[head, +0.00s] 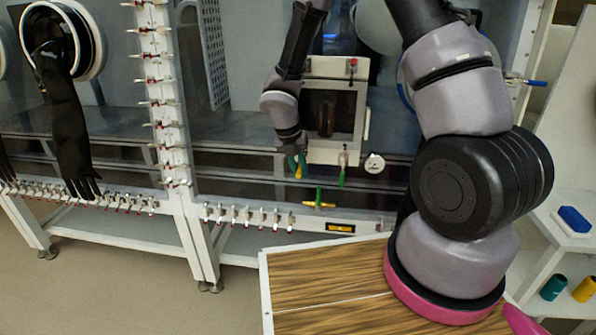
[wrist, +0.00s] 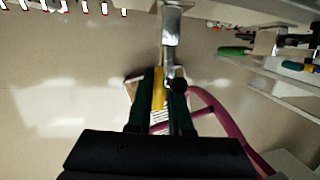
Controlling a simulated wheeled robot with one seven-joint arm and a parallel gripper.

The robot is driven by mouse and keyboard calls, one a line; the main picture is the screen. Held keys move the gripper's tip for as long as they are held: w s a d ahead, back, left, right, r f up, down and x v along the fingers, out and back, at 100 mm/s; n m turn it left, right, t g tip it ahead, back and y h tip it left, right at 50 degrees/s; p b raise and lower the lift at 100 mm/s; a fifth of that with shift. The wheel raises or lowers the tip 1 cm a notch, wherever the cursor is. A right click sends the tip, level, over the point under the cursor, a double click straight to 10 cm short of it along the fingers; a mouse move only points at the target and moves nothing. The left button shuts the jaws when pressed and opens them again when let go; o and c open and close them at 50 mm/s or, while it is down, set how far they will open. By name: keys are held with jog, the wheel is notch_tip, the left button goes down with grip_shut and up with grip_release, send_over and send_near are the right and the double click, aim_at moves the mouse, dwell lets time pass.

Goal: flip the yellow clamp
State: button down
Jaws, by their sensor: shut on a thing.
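The yellow clamp (wrist: 158,88) shows in the wrist view as a yellow handle below a metal clamp body (wrist: 172,50). My gripper (wrist: 160,98) is shut on the yellow handle, with one dark green finger on each side. In the head view my gripper (head: 297,168) is at the lower left corner of the small square door box, and a bit of the yellow handle (head: 298,172) shows between its fingers. The fingers hide most of the clamp there, so its exact tilt cannot be told.
The small square door (head: 335,147) is just right of my gripper. A green-handled clamp (head: 342,178) hangs under it. A round gauge (head: 374,163) and a green and yellow valve (head: 318,202) are near. A black glove (head: 65,120) hangs left. A wooden-topped table (head: 325,290) stands in front.

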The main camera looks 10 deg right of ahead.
jog(key=c, duration=0.8)
grip_release()
jog(key=shift+c, duration=0.2)
jog(key=w+v, duration=0.1)
jog(key=v, duration=0.9)
jog(key=shift+s+a+r, duration=0.2)
jog(key=shift+s+r, duration=0.2)
jog(key=shift+s, duration=0.1)
